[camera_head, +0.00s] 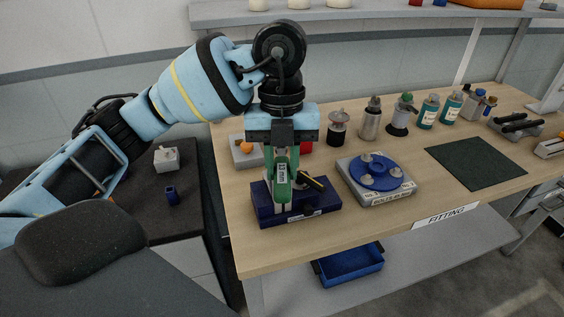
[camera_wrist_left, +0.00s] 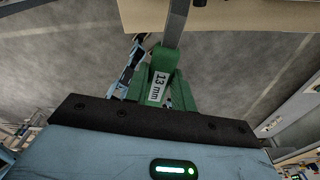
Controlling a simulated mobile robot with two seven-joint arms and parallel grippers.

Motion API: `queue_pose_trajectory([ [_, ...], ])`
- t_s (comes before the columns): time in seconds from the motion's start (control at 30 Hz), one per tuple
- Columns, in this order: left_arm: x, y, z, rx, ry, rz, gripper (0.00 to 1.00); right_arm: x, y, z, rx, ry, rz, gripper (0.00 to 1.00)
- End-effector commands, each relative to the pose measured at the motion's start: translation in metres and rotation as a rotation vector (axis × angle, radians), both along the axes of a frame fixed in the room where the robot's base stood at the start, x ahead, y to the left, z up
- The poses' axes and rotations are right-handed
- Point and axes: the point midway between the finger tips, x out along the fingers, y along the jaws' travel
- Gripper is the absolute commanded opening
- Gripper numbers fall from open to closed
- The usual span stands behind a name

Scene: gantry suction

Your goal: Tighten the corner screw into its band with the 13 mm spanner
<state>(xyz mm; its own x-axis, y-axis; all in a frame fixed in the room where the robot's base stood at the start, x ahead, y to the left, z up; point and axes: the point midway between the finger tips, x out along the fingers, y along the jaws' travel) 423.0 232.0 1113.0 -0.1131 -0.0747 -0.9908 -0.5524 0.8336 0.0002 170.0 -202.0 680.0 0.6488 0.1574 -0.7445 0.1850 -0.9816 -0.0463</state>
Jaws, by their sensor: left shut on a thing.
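My left gripper (camera_head: 283,165) points down over the near left part of the wooden table. It is shut on the green handle of the 13 mm spanner (camera_head: 281,181), whose label faces the head camera. In the left wrist view the spanner (camera_wrist_left: 158,88) shows its green handle and a grey shank running up out of the picture. Behind it in the head view is a dark blue block (camera_head: 315,201); I cannot tell whether the spanner touches it. To the right sits a grey fixture (camera_head: 393,196) with a blue disc (camera_head: 374,171) and several pale metal knobs. I cannot make out which is the corner screw.
A black and yellow tool (camera_head: 314,183) lies at the dark blue block. Several bottles and canisters (camera_head: 371,119) line the back of the table. A dark green mat (camera_head: 476,162) lies bare at the right. A blue bin (camera_head: 349,265) is on the shelf below.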

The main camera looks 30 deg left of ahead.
Motion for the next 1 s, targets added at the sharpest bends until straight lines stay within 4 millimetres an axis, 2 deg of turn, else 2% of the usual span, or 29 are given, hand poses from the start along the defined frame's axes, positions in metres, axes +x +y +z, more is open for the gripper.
queue_pose_trajectory([
  [0.43,0.000,0.000,0.002,0.000,0.000,0.019,0.00,0.001,0.001,0.002,0.003,-0.003,-0.002,0.36],
  [0.67,-0.002,-0.001,0.004,-0.001,-0.002,0.019,0.00,0.009,0.003,0.011,0.008,-0.025,-0.009,0.36],
  [1.0,-0.002,-0.001,-0.031,-0.001,0.006,0.018,0.00,-0.003,0.003,-0.004,0.007,0.010,-0.009,0.36],
])
